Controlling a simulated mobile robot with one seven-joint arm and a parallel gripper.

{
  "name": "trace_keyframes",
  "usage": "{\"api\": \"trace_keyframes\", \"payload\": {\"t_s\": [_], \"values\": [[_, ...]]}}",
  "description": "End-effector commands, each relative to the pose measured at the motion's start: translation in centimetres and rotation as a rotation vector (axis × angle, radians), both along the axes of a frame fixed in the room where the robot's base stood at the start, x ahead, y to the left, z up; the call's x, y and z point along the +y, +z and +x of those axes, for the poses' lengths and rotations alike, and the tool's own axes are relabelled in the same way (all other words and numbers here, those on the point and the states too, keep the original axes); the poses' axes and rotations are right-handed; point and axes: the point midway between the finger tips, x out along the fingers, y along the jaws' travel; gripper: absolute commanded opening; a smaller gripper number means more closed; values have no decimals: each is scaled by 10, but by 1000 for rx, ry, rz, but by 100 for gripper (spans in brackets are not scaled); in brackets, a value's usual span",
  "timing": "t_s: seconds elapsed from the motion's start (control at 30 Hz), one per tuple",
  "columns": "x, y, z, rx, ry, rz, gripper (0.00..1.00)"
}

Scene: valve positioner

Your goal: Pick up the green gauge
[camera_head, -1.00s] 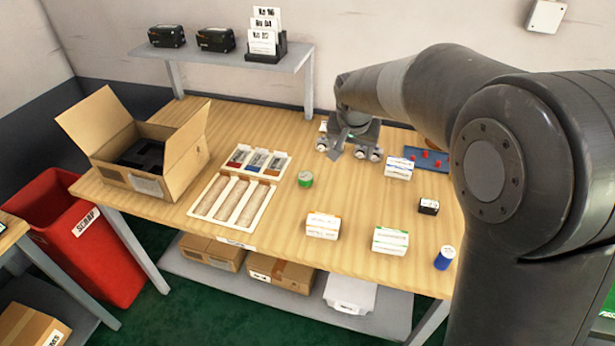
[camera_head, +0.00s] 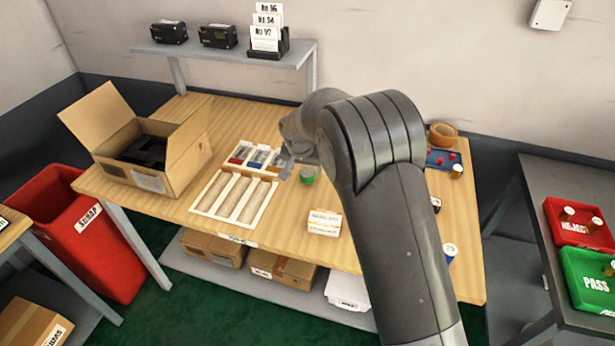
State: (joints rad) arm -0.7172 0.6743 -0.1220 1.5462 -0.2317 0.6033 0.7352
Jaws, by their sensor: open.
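The green gauge (camera_head: 308,175) is a small round piece standing on the wooden table, just right of the tray with small coloured packets. My gripper (camera_head: 287,167) is open, at the gauge's upper left in the picture and close to it. Its fingers show small and partly behind my arm. I see no contact with the gauge, and I cannot tell the height gap between them.
A parts tray (camera_head: 192,208) and an open cardboard box (camera_head: 196,165) lie to the left. A white-and-orange box (camera_head: 324,222) stands in front of the gauge. My arm hides much of the table's right half. Red (camera_head: 585,240) and green (camera_head: 573,272) bins stand far right.

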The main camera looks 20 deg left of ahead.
Motion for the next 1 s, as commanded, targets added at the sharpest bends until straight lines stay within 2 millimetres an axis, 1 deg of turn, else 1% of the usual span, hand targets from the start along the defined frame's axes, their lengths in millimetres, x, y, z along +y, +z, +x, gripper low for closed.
{"api": "trace_keyframes", "payload": {"t_s": [0.17,0.3,0.4,0.5,0.67,0.77,1.0], "values": [[-1,-14,4,1,0,0,70],[-3,-35,10,2,1,-1,70],[-2,-47,16,1,1,-1,70],[-2,-51,18,-1,1,1,70],[-2,-51,18,-1,1,1,70],[-2,-51,18,-1,1,1,63],[-2,-51,18,-1,1,1,44]]}}
